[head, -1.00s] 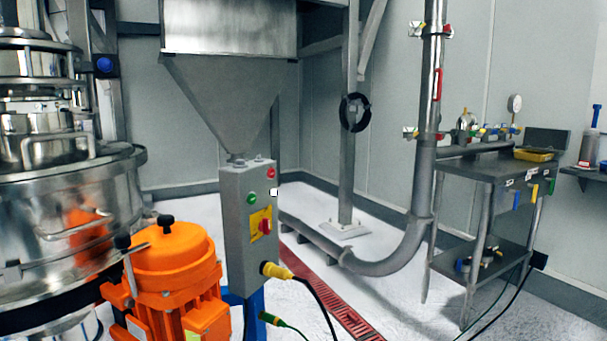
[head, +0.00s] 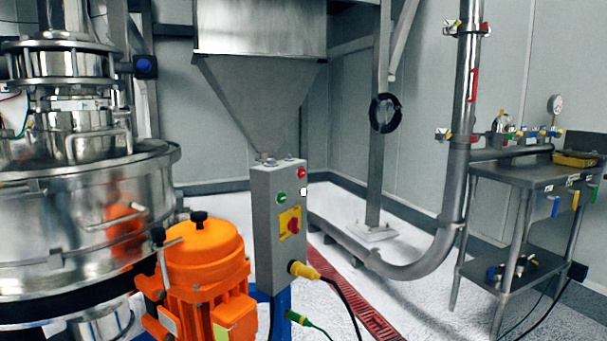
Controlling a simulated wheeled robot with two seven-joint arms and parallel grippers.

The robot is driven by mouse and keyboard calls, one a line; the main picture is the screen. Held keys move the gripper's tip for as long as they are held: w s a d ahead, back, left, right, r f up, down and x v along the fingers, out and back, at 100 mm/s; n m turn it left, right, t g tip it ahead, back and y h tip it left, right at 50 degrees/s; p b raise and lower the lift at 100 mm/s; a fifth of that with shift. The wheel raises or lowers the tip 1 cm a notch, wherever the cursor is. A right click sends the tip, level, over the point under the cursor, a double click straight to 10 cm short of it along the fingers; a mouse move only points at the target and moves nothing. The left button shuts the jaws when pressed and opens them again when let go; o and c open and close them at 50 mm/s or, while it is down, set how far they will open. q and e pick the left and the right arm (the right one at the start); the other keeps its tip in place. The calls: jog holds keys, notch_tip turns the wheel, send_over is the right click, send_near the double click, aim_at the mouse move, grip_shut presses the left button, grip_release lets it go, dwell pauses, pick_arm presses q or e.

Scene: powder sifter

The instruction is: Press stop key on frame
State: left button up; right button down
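A grey control box (head: 279,225) stands on a blue post in the middle of the head view. On its front are a green button (head: 282,199), a red button (head: 302,172) near the upper right, and a red rotary switch on a yellow plate (head: 290,223). A small white square (head: 303,191) shows at the box's right edge, below the red button. Labels on the buttons are too small to read. Neither of my grippers is in view.
A steel sifter (head: 90,190) and an orange motor (head: 203,262) stand left of the box. A steel table (head: 520,178) and a bent pipe (head: 440,245) are at right. White floor lies between.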

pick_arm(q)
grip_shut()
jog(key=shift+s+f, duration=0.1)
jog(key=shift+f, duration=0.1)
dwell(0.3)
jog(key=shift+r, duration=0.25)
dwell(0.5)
